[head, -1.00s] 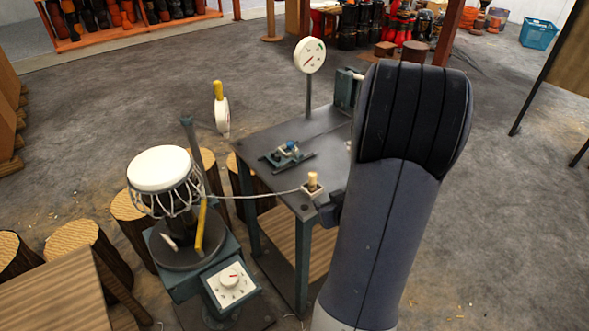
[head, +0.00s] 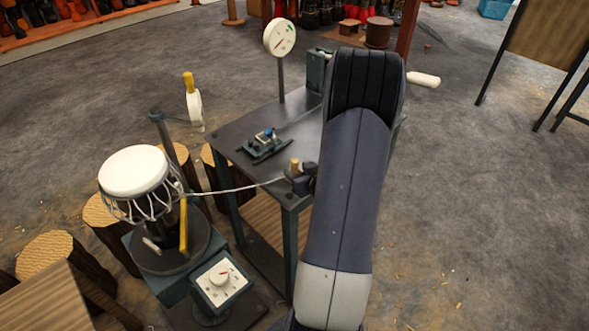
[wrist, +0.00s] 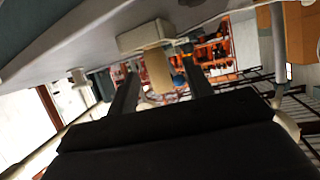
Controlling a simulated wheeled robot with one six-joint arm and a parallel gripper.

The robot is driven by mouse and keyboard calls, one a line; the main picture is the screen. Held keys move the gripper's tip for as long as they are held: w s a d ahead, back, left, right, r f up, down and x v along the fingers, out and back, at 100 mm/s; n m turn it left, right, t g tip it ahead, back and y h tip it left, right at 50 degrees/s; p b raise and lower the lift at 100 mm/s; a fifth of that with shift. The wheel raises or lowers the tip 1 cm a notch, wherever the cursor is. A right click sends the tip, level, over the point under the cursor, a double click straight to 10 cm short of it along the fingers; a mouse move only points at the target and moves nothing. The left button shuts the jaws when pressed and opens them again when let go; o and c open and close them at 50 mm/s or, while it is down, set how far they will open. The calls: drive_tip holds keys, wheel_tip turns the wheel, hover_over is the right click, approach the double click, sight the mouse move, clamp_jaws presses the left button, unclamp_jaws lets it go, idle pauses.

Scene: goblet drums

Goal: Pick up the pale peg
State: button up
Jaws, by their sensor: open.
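The pale peg (head: 295,163) stands upright at the near corner of the dark metal table (head: 235,134), at the end of a pale cord. In the wrist view the peg (wrist: 157,72) sticks out of a pale block (wrist: 145,35) and lies between my two dark fingers. My gripper (wrist: 160,74) is open, with a finger on each side of the peg and no clear grip on it. In the head view my gripper (head: 301,180) is at the table corner, right at the peg, and hides the peg's lower part and block.
The cord (head: 235,189) runs left to a white-topped goblet drum (head: 134,172) on a stand with a dial box (head: 221,284). A small blue-topped clamp (head: 264,143) and a round gauge (head: 279,38) are on the table. Wooden stumps stand around the drum.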

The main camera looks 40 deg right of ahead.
sight(297, 169)
drive_tip(key=x, duration=0.3)
drive_tip(key=shift+w+d+f, duration=0.1)
drive_tip(key=shift+d, duration=0.05)
drive_tip(key=c, duration=1)
